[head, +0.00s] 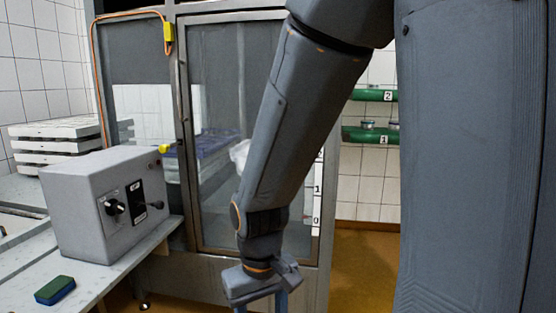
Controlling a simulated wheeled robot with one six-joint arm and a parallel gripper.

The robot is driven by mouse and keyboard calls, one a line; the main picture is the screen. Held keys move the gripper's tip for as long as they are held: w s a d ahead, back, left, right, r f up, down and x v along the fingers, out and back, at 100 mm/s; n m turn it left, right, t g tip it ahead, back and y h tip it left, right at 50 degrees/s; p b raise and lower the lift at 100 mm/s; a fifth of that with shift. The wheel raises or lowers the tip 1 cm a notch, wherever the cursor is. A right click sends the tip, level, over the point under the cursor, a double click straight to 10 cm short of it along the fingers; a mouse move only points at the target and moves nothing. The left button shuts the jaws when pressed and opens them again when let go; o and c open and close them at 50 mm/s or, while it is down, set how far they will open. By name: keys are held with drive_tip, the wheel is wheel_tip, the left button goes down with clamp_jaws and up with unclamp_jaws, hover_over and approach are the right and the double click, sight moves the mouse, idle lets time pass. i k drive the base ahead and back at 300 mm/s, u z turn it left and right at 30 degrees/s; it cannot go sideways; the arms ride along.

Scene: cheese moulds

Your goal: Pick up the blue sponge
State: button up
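The blue sponge (55,290) lies flat on the grey bench at the lower left, near the bench's front edge. Its top looks dark green and its side blue. My gripper (266,304) hangs down at the bottom middle, well to the right of the sponge and apart from it. The fingers are cut off by the bottom of the picture, so their tips and the space between them cannot be made out clearly.
A grey control box (80,212) with knobs stands on the bench (120,268) behind the sponge. White stacked moulds (55,135) are at the back left. A glass-doored cabinet (215,75) stands behind my arm. Green shelves (370,135) hang at right.

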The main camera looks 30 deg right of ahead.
sight(54, 290)
drive_tip(key=z, duration=0.2)
drive_tip(key=k, duration=0.45)
drive_tip(key=u, duration=1.35)
drive_tip(key=i, duration=1.95)
drive_tip(key=z, duration=0.65)
